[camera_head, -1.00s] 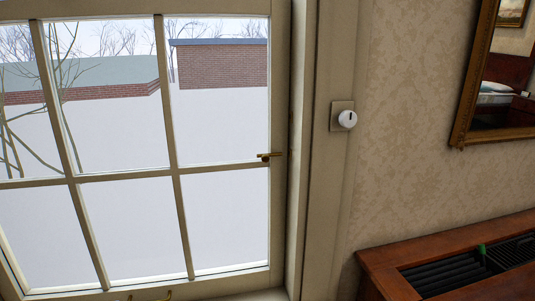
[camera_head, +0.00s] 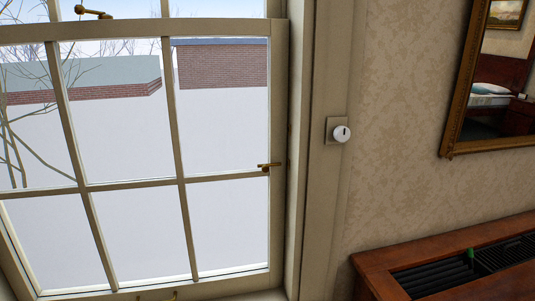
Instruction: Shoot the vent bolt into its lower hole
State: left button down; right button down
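A small brass bolt (camera_head: 268,166) with a knob sits on the right stile of the window sash (camera_head: 278,120), at about mid height of the lower sash. It lies roughly level, its right end reaching toward the window frame (camera_head: 301,150). The holes for it are too small or hidden to make out, so I cannot tell whether it is seated in one. Neither of my grippers shows in the head view.
A brass sash catch (camera_head: 93,12) sits on the meeting rail at the top left. A white round knob (camera_head: 341,133) is on the wall plate to the right. A wooden cabinet with dark grilles (camera_head: 440,268) stands at lower right, below a gilt mirror (camera_head: 459,100).

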aim_at(265, 168)
jog(key=k, duration=0.65)
jog(key=u, duration=0.4)
jog(key=i, duration=1.35)
jog(key=u, duration=0.5)
